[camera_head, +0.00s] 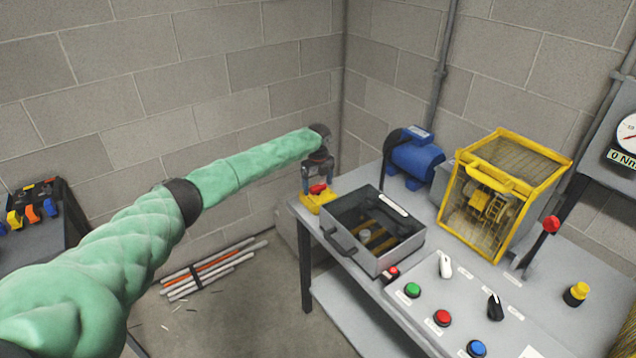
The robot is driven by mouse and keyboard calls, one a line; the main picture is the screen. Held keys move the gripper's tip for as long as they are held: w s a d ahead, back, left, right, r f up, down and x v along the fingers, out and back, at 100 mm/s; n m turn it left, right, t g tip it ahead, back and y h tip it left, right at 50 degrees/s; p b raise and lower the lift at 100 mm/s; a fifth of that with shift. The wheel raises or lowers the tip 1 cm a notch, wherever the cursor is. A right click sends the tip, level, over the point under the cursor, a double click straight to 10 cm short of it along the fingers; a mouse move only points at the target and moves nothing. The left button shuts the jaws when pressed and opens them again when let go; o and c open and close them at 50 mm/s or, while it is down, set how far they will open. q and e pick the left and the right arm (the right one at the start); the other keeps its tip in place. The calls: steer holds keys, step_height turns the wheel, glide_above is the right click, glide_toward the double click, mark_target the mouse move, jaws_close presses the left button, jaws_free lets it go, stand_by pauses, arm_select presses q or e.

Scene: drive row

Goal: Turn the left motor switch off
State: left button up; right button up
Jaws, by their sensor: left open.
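A yellow switch box with a red knob (318,189) on top sits at the left end of the grey bench, left of the blue motor (416,160). My left gripper (319,180) points down over this box. Its fingers are open, one on each side of the red knob in the picture. I cannot tell whether they touch the knob. The knob's exact angle is too small to read. My right gripper is out of view.
A yellow guard cage (505,160) and a red-knobbed lever (551,224) stand farther right. The wall is close behind the gripper.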

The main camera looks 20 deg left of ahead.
arm_select(q)
steer(key=shift+f, duration=0.3)
steer(key=c, duration=1)
